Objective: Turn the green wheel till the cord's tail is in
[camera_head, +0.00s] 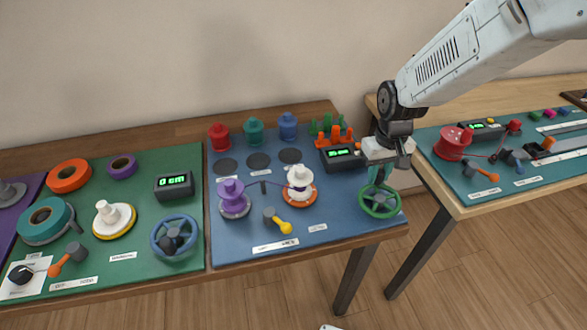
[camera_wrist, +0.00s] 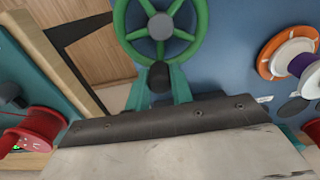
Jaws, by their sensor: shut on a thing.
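The green wheel (camera_head: 380,215) stands at the right front corner of the blue mat. In the wrist view the green wheel (camera_wrist: 160,26) shows its spokes and grey hub. My gripper (camera_head: 376,180) is over its far side. In the wrist view the teal fingers of my gripper (camera_wrist: 160,88) are shut on the wheel's dark knob (camera_wrist: 158,76). A purple spool (camera_head: 232,196) and a white spool (camera_head: 300,178) with some purple on it, on an orange base, stand on the same mat. The cord's tail cannot be made out.
A small display (camera_head: 343,153) with green digits, too small to read, stands behind the wheel. A grey crank with a yellow knob (camera_head: 286,227) lies left of it. A gap separates this table from the right table, which holds a red spool (camera_head: 452,142).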

